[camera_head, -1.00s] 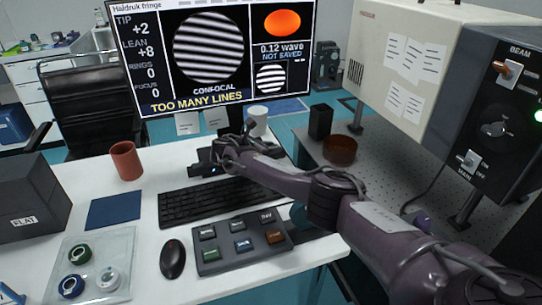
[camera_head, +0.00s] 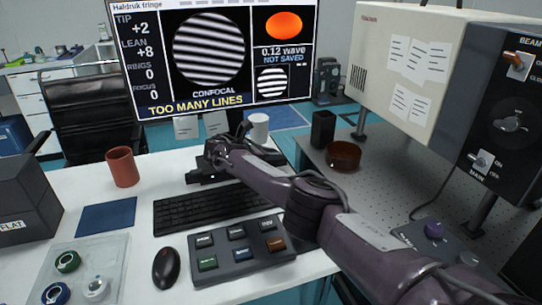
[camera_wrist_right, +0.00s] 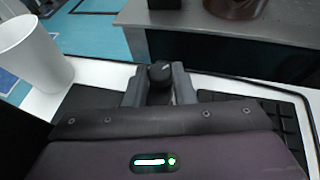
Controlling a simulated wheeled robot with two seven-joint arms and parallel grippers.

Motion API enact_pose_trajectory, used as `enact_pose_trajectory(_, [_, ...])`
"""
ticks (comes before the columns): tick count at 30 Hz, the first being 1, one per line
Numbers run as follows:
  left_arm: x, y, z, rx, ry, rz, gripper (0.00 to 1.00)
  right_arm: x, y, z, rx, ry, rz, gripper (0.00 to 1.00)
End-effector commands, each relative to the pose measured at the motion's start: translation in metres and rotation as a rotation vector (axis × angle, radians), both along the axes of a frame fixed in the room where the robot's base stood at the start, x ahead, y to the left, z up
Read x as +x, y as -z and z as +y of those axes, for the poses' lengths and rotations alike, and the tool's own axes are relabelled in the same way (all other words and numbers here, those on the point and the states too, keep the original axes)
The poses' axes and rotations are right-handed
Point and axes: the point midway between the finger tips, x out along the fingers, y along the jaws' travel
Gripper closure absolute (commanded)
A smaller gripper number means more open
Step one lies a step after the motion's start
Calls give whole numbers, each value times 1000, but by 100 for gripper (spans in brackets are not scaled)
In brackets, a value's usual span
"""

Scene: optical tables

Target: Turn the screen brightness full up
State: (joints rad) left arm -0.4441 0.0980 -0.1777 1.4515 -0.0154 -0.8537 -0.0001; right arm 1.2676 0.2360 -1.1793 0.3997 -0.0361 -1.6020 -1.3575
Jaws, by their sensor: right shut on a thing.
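The screen (camera_head: 215,50) stands at the back of the white desk and is lit, showing striped fringes, an orange disc and "TOO MANY LINES". My right arm reaches across the desk, and its gripper (camera_head: 198,175) is low in front of the screen, behind the keyboard. In the right wrist view, the gripper (camera_wrist_right: 158,82) is shut on a small dark round knob (camera_wrist_right: 160,72) between its two fingers. The knob's lower part is hidden by the fingers and wrist. In the head view I cannot make the knob out. My left gripper is not in view.
A keyboard (camera_head: 200,208), a button pad (camera_head: 237,250) and a mouse (camera_head: 166,268) lie near the right arm. A white cup (camera_head: 258,128) stands close behind the wrist; a red-brown mug (camera_head: 122,167) is at left. The instrument cabinet (camera_head: 425,70) stands at right.

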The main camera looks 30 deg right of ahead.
Motion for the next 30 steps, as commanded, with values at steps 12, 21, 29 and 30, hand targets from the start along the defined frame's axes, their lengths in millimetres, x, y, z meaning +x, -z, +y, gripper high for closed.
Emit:
enact_pose_trajectory(12, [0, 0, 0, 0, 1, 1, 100, -1, 0, -1, 0, 3, 1, 61])
enact_pose_trajectory(21, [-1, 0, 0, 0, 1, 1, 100, 0, 0, 0, 0, 1, 0, 55])
enact_pose_trajectory(29, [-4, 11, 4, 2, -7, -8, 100, -1, -12, 27, 1, -3, 0, 55])
enact_pose_trajectory(30, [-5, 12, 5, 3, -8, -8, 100, -1, -15, 33, 1, -2, -1, 55])
